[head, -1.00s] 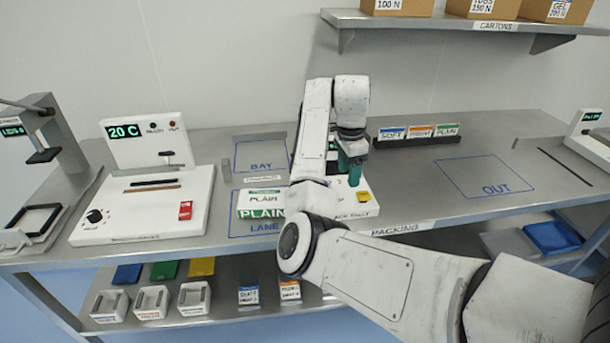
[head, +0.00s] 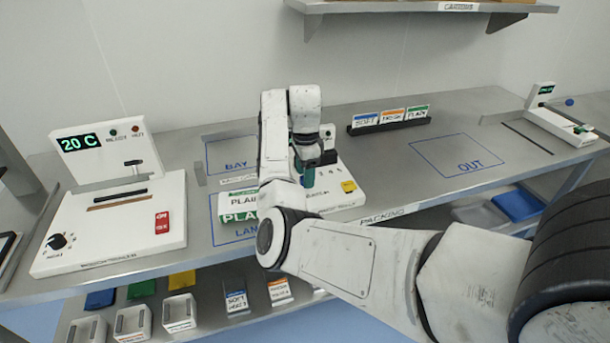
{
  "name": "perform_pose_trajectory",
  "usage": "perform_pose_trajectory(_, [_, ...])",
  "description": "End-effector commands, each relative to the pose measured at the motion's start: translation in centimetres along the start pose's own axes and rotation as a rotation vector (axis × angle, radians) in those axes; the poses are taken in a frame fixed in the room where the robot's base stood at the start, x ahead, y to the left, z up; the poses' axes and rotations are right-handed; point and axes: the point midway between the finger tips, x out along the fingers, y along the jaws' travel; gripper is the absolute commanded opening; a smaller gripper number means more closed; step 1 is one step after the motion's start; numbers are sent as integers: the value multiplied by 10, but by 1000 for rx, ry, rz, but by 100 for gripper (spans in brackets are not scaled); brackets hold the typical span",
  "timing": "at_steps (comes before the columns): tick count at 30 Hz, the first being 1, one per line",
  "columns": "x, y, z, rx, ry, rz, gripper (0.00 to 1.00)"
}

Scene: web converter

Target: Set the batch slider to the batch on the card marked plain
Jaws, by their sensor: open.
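The card marked plain (head: 417,112) has a green band and stands at the right end of a dark rack (head: 390,126) at the back of the bench. Its small print is too small to read. A white tally unit (head: 335,197) with a yellow button (head: 348,186) and a row of numerals sits in front of the rack. Its left part and any slider knob are hidden behind my arm. My gripper (head: 307,182) points down over the left part of this unit, with teal showing at its end. It holds nothing that I can see; contact cannot be told.
A green and white pack marked plain (head: 238,207) stands in the lane square, left of my arm. A white heater unit (head: 110,225) reading 20 C is further left. The OUT square (head: 455,155) is empty. A wall shelf (head: 420,7) hangs above.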

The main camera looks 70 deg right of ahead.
Motion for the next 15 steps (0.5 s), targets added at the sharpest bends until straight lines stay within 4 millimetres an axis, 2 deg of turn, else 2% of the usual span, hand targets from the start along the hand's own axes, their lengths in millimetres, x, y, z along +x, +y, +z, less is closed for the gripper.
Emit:
perform_pose_trajectory(5, [11,0,0,-1,-1,1,57])
perform_pose_trajectory(13, [12,0,0,-1,-1,0,57])
perform_pose_trajectory(15, [12,0,0,-1,-1,0,52])
